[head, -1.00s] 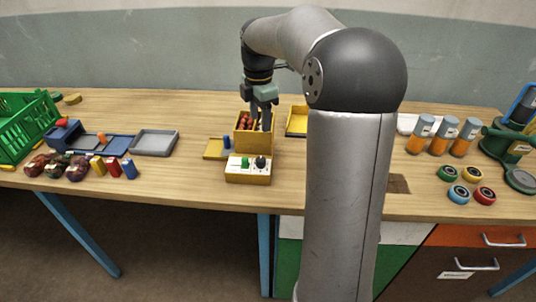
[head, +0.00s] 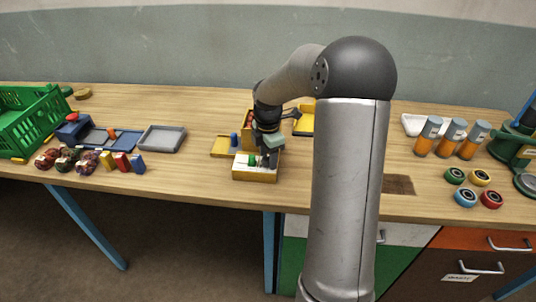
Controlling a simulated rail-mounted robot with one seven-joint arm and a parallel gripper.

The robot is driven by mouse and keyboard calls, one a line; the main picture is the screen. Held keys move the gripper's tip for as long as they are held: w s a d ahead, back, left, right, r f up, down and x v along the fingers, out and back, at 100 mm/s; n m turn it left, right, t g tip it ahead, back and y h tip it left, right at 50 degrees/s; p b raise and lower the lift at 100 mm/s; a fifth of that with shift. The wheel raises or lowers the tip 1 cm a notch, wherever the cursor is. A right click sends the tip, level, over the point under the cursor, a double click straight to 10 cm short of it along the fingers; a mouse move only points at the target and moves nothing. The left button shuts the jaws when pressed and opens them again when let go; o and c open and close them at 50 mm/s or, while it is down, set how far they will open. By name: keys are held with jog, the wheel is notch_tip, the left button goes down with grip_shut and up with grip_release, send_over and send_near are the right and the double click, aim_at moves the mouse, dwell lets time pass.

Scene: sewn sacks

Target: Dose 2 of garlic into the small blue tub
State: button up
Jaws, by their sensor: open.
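A yellow box (head: 249,118) stands at mid-table, largely hidden behind my arm. Its red contents show only as a sliver. A small blue piece (head: 234,139), perhaps the blue tub, stands on a low yellow tray (head: 222,148) left of the box. In front is a yellow control box (head: 252,175) with a white top and a green knob or button (head: 252,160). My gripper (head: 265,162) is open, pointing down over the right part of the control box, where it hides the black knob. I cannot tell whether it touches. No garlic is recognisable.
At left are a green crate (head: 30,125), a blue tray (head: 122,142), a grey tray (head: 162,139) and several small sacks and blocks. At right stand orange-and-grey bottles (head: 428,137), coloured rings (head: 466,197) and a green machine (head: 510,145).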

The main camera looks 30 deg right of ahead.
jog(key=c, duration=1)
jog(key=shift+o, duration=0.2)
jog(key=shift+m, duration=0.3)
